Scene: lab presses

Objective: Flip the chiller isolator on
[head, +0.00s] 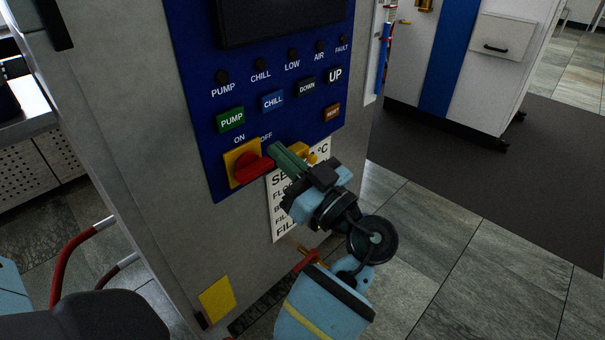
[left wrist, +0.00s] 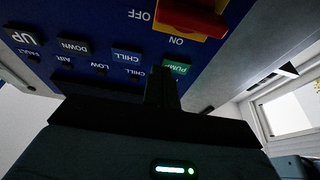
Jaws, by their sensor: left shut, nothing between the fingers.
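The chiller isolator is a red rotary handle (head: 254,170) on a yellow plate (head: 231,160), low on the blue panel. ON is printed above the plate and OFF to its upper right. The handle lies crosswise, its end pointing right in the head view. My left gripper (head: 274,149) is shut and empty, its green fingertips just above and right of the handle's end; I cannot tell if they touch it. In the left wrist view the handle (left wrist: 190,14) is at the top, beyond the dark fingers (left wrist: 162,80). My right gripper is not in view.
Above the isolator are the green PUMP button (head: 231,120), the blue CHILL button (head: 273,101), the DOWN, UP and RESET buttons and a row of lamps. A white label (head: 277,216) hangs below the panel, partly hidden by my arm. Open tiled floor lies right of the cabinet.

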